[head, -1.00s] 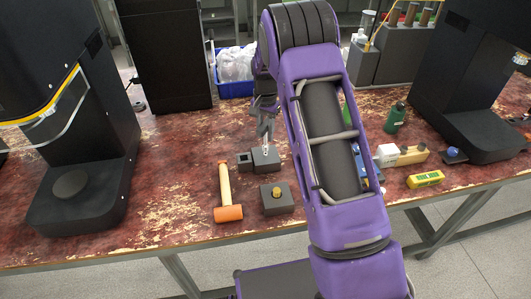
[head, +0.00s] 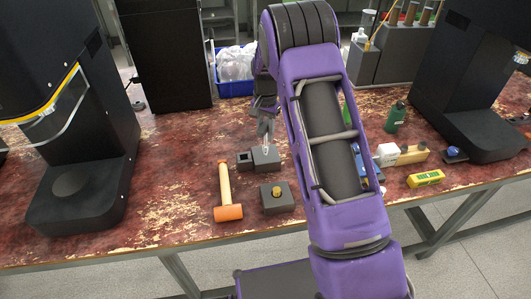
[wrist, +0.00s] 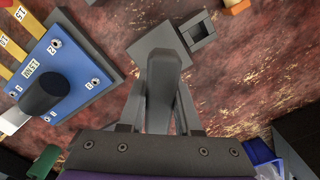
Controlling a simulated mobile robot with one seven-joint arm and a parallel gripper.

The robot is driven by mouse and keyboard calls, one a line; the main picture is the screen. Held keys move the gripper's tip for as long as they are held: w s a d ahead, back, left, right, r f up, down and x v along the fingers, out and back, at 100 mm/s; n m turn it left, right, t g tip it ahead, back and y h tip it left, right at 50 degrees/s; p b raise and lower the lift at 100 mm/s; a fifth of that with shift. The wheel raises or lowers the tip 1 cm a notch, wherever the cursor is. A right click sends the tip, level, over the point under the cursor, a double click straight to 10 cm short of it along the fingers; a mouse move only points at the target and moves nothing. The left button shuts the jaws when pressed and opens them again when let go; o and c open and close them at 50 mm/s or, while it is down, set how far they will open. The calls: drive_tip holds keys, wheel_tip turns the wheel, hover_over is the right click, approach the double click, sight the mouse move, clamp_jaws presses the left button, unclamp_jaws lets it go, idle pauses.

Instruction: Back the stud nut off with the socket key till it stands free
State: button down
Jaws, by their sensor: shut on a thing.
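My gripper (head: 267,137) is in the head view, pointing down over a dark grey block (head: 266,158) with a square-holed part at its left side. In the wrist view, its fingers (wrist: 160,108) are shut on a long grey piece (wrist: 163,75), apparently the socket key. The piece's far end overlaps the same block (wrist: 150,43); I cannot tell whether they touch. A brass, nut-like piece (head: 277,190) sits on a second dark block (head: 270,203), nearer the table's front edge. The gripper is apart from it. The second block is not visible in the wrist view.
An orange-headed hammer (head: 228,212) lies left of the second block. A blue panel (wrist: 58,68) is beside my gripper, partly behind my arm in the head view. A yellow box (head: 426,179) and green bottle (head: 395,117) stand right. Black machines flank the worn red table.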

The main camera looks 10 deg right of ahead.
drive_tip(key=shift+f, duration=0.4)
idle(0.3)
drive_tip(key=n, duration=0.3)
drive_tip(key=shift+n+b, duration=0.3)
drive_tip(key=shift+n, duration=0.1)
drive_tip(key=shift+n, duration=1.9)
drive_tip(key=n, duration=0.3)
drive_tip(key=shift+n, duration=0.3)
